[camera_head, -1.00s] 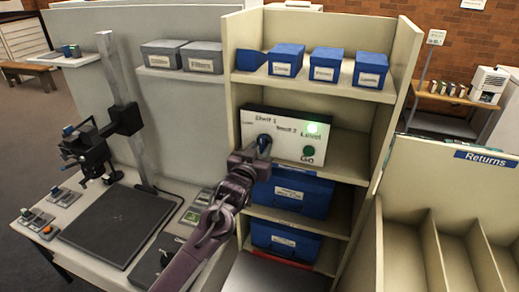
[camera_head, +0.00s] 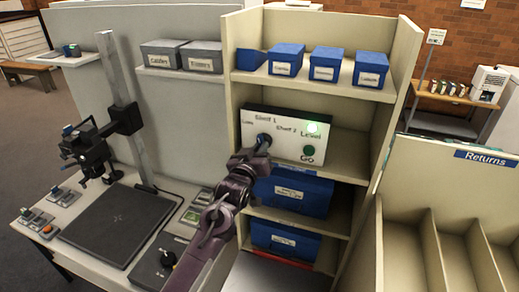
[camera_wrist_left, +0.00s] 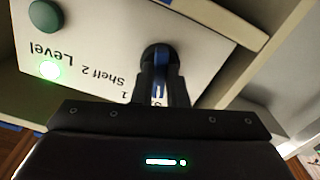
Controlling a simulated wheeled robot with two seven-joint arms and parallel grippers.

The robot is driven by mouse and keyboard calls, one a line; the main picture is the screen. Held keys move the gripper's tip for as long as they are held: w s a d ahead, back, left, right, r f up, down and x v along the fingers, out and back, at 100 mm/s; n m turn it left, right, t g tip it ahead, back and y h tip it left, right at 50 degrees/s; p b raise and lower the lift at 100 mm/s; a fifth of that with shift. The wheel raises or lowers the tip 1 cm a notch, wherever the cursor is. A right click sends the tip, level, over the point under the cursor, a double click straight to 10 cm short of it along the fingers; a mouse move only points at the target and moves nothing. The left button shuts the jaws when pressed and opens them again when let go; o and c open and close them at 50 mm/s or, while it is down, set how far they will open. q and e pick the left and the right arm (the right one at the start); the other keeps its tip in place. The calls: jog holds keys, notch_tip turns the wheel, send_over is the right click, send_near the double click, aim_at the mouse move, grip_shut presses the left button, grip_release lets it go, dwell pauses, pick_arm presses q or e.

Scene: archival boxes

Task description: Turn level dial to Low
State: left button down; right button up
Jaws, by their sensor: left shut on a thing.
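The white control panel (camera_head: 290,142) stands on the middle shelf, with the words Shelf 1, Shelf 2, Level and Go. The level dial (camera_wrist_left: 158,54) is a dark round knob with a blue part, at the panel's left side in the head view. My left gripper (camera_wrist_left: 160,85) is shut on the dial, its fingers either side of the blue part. In the head view the left gripper (camera_head: 262,143) covers much of the dial. The green light (camera_head: 312,128) by Level is lit. The Go button (camera_head: 308,151) is dark green. My right gripper is not in view.
Blue boxes (camera_head: 325,64) stand on the shelf above, and larger blue boxes (camera_head: 293,191) sit below the panel. Shelf side walls (camera_head: 388,95) flank it. A copy stand with a dark base (camera_head: 118,222) is at left, a Returns rack (camera_head: 440,205) at right.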

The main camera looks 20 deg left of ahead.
pick_arm(q)
jog(key=n, duration=0.6)
jog(key=shift+n, duration=0.3)
dwell(0.4)
jog(key=c, duration=1.4)
grip_release()
jog(key=shift+c, duration=0.2)
jog(key=s+b, duration=0.2)
jog(key=s, duration=0.5)
jog(key=shift+s+a+b, duration=0.15)
jog(key=shift+s+b, duration=0.15)
jog(key=shift+s, duration=0.1)
